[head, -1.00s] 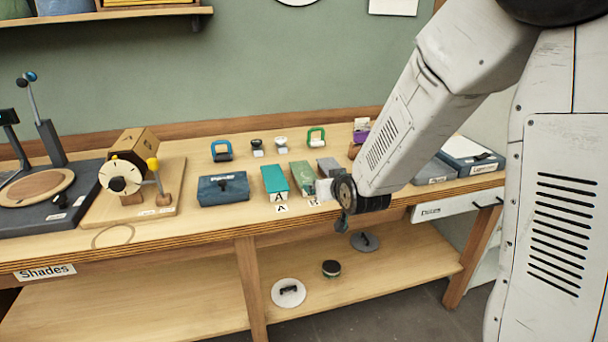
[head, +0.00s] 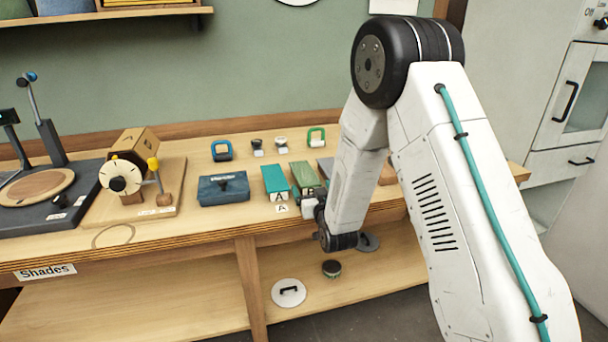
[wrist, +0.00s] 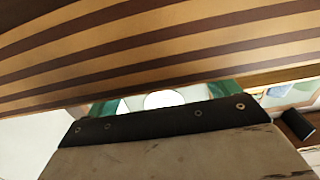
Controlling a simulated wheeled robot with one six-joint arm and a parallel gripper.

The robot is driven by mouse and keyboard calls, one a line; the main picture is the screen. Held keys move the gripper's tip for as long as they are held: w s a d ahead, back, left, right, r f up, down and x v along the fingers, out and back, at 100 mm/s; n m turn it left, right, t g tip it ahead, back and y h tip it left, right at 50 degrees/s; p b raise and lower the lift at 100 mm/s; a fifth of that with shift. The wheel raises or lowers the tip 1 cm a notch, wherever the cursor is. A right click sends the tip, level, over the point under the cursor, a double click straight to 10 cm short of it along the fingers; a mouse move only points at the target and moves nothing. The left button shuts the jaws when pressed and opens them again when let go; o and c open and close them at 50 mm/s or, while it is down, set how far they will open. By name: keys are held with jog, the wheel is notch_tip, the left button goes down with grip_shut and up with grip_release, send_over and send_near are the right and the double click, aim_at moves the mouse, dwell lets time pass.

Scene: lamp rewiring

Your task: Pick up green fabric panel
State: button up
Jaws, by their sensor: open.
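A muted green panel-like block (head: 303,172) lies on the bench, with a tag marked B at its front. A teal block (head: 275,180) lies just left of it, above a tag marked A. My gripper (head: 309,206) is at the bench's front edge, just in front of the green block and apart from the teal one. It is open; its fingers are small and partly hidden. In the wrist view, a dark-banded pale part fills the bottom, and green bits (wrist: 108,107) show behind it; which block they belong to I cannot tell.
The bench's striped edge (wrist: 150,45) is very close in the wrist view. A dark blue box (head: 223,190) sits left of the teal block. Blue (head: 221,150) and green (head: 316,137) framed pieces stand behind. A lower shelf (head: 150,305) lies below.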

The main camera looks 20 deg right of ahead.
aim_at(304, 173)
jog(key=shift+w, duration=1.15)
jog(key=c, duration=1.1)
jog(key=shift+o, duration=0.2)
jog(key=shift+r, duration=0.15)
